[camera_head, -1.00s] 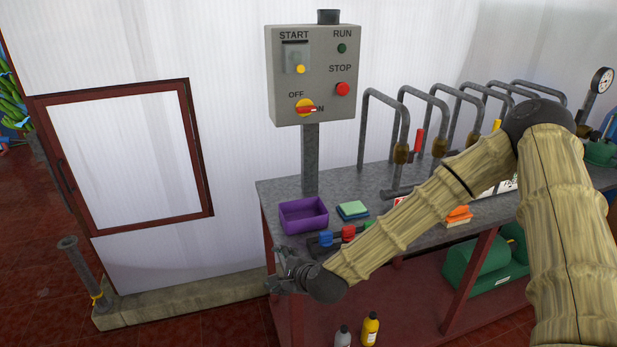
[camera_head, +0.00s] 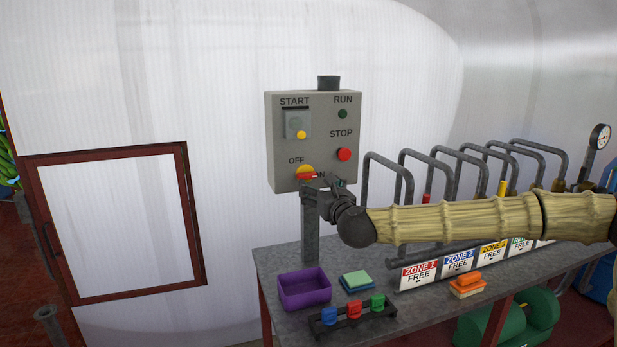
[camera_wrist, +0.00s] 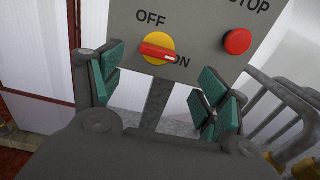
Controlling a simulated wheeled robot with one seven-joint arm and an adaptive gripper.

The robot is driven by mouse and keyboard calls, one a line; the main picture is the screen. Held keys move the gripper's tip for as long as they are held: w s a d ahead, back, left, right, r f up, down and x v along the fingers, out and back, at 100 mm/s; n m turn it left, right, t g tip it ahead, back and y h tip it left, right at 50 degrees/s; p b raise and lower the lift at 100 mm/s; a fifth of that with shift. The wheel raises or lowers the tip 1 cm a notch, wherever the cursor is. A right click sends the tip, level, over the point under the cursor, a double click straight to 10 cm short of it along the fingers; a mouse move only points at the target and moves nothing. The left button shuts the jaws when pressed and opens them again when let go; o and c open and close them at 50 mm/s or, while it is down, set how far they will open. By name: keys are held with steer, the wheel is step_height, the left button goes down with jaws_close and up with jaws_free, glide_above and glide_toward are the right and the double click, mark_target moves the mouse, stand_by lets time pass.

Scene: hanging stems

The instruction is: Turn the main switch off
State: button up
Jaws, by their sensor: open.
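The main switch is a yellow disc with a red handle (camera_head: 306,173) low on the grey control box (camera_head: 281,130). In the wrist view the switch (camera_wrist: 158,48) lies between the words OFF and ON. Its handle is nearly level, its white-marked end at the lower right by ON. My gripper (camera_head: 318,187) is just below and in front of the switch, hiding part of the ON label. In the wrist view its teal-padded fingers (camera_wrist: 160,88) are spread wide and empty, with the switch ahead between them, apart from the pads.
The red STOP button (camera_head: 344,154) is right of the switch, and the START cover (camera_head: 297,124) is above it. A grey post (camera_head: 310,235) carries the box. The bench below holds a purple tray (camera_head: 304,301), coloured clips, sponges and zone signs. Bent pipes stand at right.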

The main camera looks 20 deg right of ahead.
mark_target(309, 177)
steer(key=w+p, duration=0.1)
steer(key=w, duration=0.4)
steer(key=w+p, duration=0.1)
steer(key=w, duration=0.2)
steer(key=shift+w+a+p, duration=0.3)
steer(key=shift+w+p, duration=0.05)
steer(key=shift+c, duration=0.4)
steer(key=c, duration=0.9)
